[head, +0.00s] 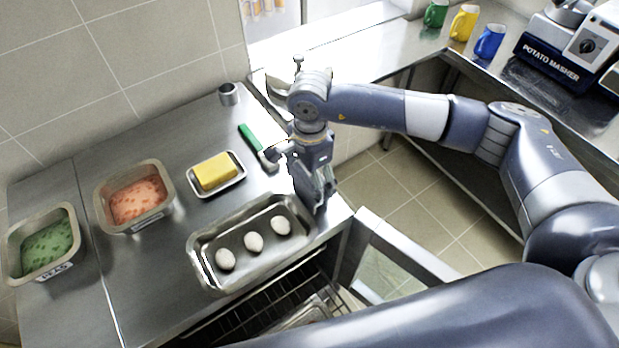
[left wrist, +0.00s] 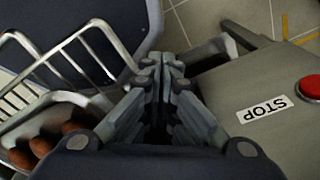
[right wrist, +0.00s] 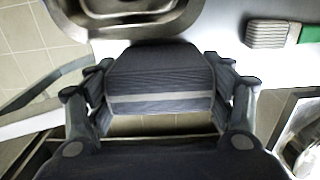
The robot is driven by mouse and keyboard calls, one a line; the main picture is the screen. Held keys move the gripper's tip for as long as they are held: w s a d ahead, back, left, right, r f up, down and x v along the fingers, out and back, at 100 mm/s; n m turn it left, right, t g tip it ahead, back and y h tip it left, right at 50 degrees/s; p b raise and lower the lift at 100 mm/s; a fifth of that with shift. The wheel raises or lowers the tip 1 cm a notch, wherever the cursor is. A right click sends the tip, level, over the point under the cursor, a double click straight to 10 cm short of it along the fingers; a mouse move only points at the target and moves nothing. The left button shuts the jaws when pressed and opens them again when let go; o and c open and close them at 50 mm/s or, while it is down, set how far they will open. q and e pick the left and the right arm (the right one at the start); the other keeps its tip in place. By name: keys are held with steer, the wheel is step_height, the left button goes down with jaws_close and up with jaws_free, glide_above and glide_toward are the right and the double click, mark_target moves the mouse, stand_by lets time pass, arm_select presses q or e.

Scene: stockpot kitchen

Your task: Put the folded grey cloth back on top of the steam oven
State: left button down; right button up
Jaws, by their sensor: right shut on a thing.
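The folded grey cloth (right wrist: 160,80) is dark, with a paler stripe, and fills the space between the fingers of my right gripper (right wrist: 160,95) in the right wrist view. That gripper is shut on it. In the head view my right gripper (head: 318,198) points down at the right edge of the steel top, close to the egg tray; the cloth is hard to make out there. An open oven (head: 255,300) with wire racks shows below the steel top (head: 160,275), its door swung out at right. My left gripper (left wrist: 160,70) has its fingertips together, with nothing seen between them.
On the steel top stand an egg tray (head: 205,265), a butter dish (head: 238,183), a green-handled brush (head: 250,137), a metal cup (head: 229,94) and two food pans.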

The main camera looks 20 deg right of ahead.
steer(key=shift+f, duration=0.2)
steer(key=o, duration=1.2)
steer(key=shift+r, duration=0.1)
steer(key=shift+r+p, duration=0.4)
steer(key=shift+r, duration=0.1)
step_height(320, 180, up, 11)
steer(key=p, duration=0.3)
steer(key=shift+r+p, duration=0.15)
steer(key=shift+p, duration=0.15)
